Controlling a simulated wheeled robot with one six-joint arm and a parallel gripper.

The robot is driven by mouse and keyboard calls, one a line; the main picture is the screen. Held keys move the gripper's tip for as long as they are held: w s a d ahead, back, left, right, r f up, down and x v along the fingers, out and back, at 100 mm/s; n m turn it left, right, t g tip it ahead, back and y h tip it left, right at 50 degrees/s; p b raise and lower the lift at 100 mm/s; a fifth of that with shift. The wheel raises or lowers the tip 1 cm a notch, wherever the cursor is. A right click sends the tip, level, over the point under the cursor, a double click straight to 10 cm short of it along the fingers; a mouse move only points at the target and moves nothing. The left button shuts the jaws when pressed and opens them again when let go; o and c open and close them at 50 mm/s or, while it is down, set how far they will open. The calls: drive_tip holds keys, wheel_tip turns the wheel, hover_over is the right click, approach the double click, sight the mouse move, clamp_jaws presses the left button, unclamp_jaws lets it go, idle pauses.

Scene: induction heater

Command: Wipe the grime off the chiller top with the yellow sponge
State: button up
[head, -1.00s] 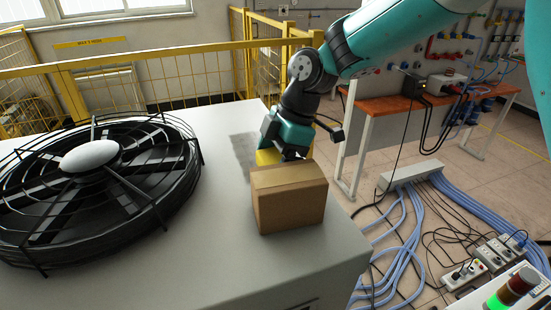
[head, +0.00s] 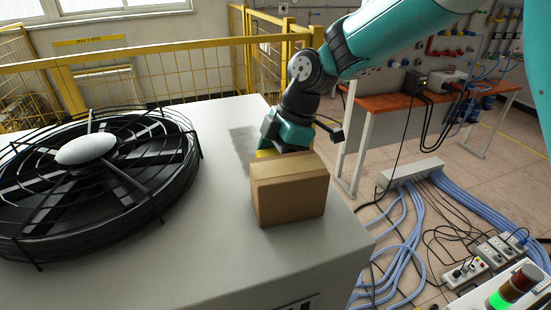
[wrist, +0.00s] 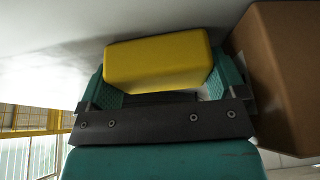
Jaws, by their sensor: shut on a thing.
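The yellow sponge (wrist: 158,62) is held between the two teal fingers of my gripper (wrist: 164,86) in the wrist view. In the head view only a sliver of the sponge (head: 266,154) shows behind a cardboard box, under my gripper (head: 285,148). The sponge is at or very near the light grey chiller top (head: 190,235); contact is hidden. A grey grime patch (head: 241,142) lies on the chiller top just left of my gripper. In the wrist view a faint smudge (wrist: 82,48) shows left of the sponge.
The cardboard box (head: 290,192) stands on the chiller top close in front of my gripper, and right of it in the wrist view (wrist: 290,70). A caged black fan (head: 95,185) fills the left. Clear surface lies between. The top's right edge is close by.

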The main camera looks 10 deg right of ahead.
sight(249, 133)
drive_tip(key=shift+w+a+r+p, duration=0.15)
drive_tip(key=shift+w+p, duration=0.2)
drive_tip(key=shift+w, duration=0.3)
drive_tip(key=shift+w+a+f+p, duration=0.1)
drive_tip(key=shift+w+p, duration=0.2)
drive_tip(key=shift+w, duration=0.35)
drive_tip(key=shift+w+a+p, duration=0.25)
drive_tip(key=shift+w+p, duration=0.35)
drive_tip(key=shift+w, duration=0.65)
drive_tip(key=shift+w+a+p, duration=0.3)
drive_tip(key=shift+w+p, duration=0.3)
drive_tip(key=shift+w, duration=0.7)
drive_tip(key=shift+w+a+p, duration=0.25)
drive_tip(key=shift+w+p, duration=0.35)
drive_tip(key=shift+w, duration=0.65)
drive_tip(key=w+p, duration=0.3)
drive_tip(key=w+a+p, duration=0.1)
drive_tip(key=w+p, duration=0.1)
drive_tip(key=shift+r, duration=0.1)
drive_tip(key=shift+w+a+p, duration=0.1)
drive_tip(key=shift+w+p, duration=0.4)
drive_tip(key=shift+p, duration=0.2)
drive_tip(key=shift+w+f, duration=0.25)
drive_tip(key=shift+w, duration=0.1)
drive_tip(key=shift+s+f, duration=0.1)
